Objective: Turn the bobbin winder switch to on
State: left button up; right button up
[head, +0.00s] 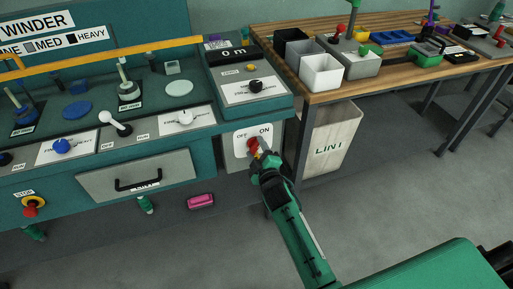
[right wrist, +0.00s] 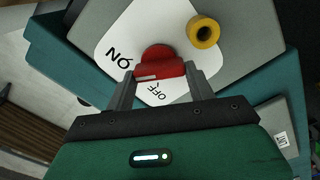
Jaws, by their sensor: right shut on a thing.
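The switch is a red handle (head: 252,145) on a white plate (head: 241,137) marked OFF at left and ON at right, on the front of the teal winder bench. My right gripper (head: 259,156) reaches it from below. In the right wrist view, the two fingers (right wrist: 161,75) are shut on either side of the red handle (right wrist: 160,52), and the plate (right wrist: 122,38) appears turned round. A yellow ring-shaped part (right wrist: 203,32) sits beside the handle. I cannot tell which mark the handle points to. My left gripper is not in view.
A lint bin (head: 331,143) stands right of the plate, under a wooden table (head: 400,72) with trays. A drawer (head: 137,177) and a red stop button (head: 33,206) are on the bench's left. A pink object (head: 201,201) lies below. Floor at front is clear.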

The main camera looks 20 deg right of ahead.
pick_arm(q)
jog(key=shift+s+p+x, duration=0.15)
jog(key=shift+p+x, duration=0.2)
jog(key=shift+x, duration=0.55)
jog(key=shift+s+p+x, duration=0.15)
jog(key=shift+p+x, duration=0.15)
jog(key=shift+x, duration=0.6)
pick_arm(e)
jog(key=shift+m, duration=1.5)
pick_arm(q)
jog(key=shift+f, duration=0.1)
pick_arm(e)
jog(key=o, duration=1)
jog(key=shift+s+d, duration=0.1)
jog(key=shift+s, duration=0.4)
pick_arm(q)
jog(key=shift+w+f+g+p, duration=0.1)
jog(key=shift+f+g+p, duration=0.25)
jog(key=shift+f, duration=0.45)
pick_arm(e)
jog(key=s, duration=1.2)
jog(key=shift+s+d, duration=0.2)
jog(key=shift+s, duration=0.2)
